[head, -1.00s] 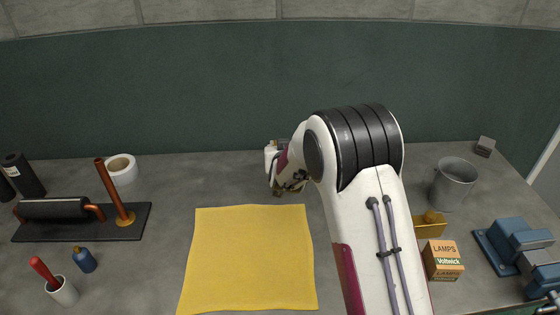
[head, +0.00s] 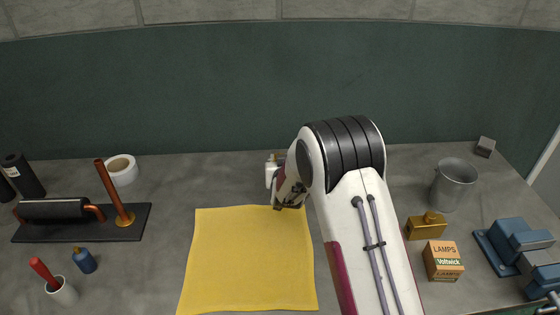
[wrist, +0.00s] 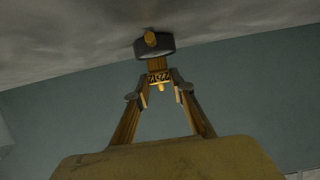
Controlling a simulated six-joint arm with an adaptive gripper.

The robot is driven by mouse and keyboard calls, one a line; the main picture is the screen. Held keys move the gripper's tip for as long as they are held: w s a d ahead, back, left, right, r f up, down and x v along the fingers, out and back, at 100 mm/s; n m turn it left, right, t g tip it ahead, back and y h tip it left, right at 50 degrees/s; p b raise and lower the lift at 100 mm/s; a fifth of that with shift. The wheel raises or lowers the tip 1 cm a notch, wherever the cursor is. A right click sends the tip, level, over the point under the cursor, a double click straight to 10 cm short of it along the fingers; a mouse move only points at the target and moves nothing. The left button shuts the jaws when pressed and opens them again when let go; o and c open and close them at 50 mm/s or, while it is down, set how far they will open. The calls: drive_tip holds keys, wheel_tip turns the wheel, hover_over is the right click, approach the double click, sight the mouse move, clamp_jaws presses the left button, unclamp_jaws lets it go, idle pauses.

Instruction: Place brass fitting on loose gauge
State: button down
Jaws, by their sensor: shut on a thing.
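My gripper (wrist: 158,80) fills the lower middle of the wrist view, its two fingers drawn together. They are shut on a small brass piece, which I take for the brass fitting (wrist: 157,64). Just past the fingertips, in line with it, is a dark round body (wrist: 167,46) with a brass knob at its centre. It may be the loose gauge; I cannot tell whether it touches the held piece. In the head view my gripper (head: 287,197) is low by the back right corner of the yellow cloth, partly hidden by my arm.
The yellow cloth (head: 245,265) is flat and bare. A copper-pipe assembly on a dark base (head: 85,230) and a white roll (head: 121,171) stand left. A brass-coloured bottle (head: 426,228), a lamp box (head: 442,261), a metal cup (head: 454,184) and a blue vise (head: 515,248) stand right.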

drive_tip(key=shift+f, duration=0.25)
drive_tip(key=c, duration=1.7)
unclamp_jaws()
drive_tip(key=shift+s+r, duration=0.1)
drive_tip(key=shift+r, duration=0.05)
drive_tip(key=shift+v, duration=5.9)
